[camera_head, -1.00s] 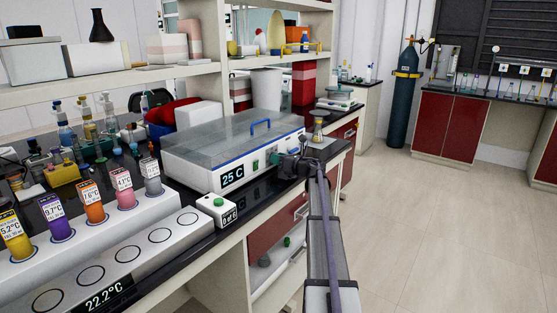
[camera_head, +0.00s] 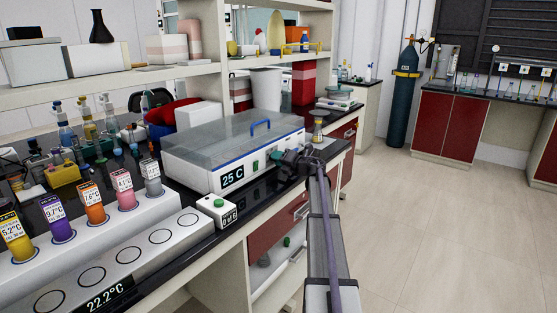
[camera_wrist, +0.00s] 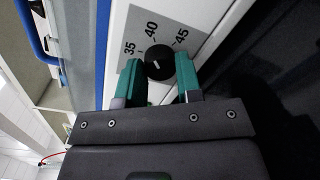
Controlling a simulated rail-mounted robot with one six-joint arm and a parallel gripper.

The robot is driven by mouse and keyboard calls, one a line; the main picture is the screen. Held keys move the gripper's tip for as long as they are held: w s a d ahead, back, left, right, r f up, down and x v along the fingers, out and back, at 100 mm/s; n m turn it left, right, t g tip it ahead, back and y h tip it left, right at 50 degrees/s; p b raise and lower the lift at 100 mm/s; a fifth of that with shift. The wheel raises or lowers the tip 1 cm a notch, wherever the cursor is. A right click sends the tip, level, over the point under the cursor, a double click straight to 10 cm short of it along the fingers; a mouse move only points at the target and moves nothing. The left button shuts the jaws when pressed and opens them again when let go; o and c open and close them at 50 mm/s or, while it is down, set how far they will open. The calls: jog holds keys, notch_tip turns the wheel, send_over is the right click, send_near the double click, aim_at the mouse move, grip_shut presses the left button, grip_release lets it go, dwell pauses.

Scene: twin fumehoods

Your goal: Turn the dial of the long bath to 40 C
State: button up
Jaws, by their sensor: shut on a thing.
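The long bath (camera_head: 225,150) is a pale box with a clear lid and a blue handle, standing on the bench. Its display (camera_head: 232,175) reads 25 C. In the wrist view, its round black dial (camera_wrist: 159,62) carries a short white mark, with 35, 40 and 45 printed around it. I cannot tell exactly which number the mark points to. My gripper (camera_wrist: 158,70) has green fingers on either side of the dial and is shut on it. In the head view my gripper (camera_head: 279,158) is at the bath's front right, and it hides the dial there.
A small box with a green button (camera_head: 218,208) stands left of my arm. A block with colored vials (camera_head: 95,212) and a 22.2°C display is at front left. A small flask (camera_head: 318,130) stands beyond the bath's right end. The floor to the right is clear.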

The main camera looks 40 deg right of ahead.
jog(key=shift+m, duration=0.6)
jog(key=o, duration=0.9)
jog(key=shift+o, duration=0.2)
jog(key=v, duration=1)
jog(key=shift+s, duration=0.4)
jog(key=shift+d+r, duration=0.1)
jog(key=shift+d, duration=0.05)
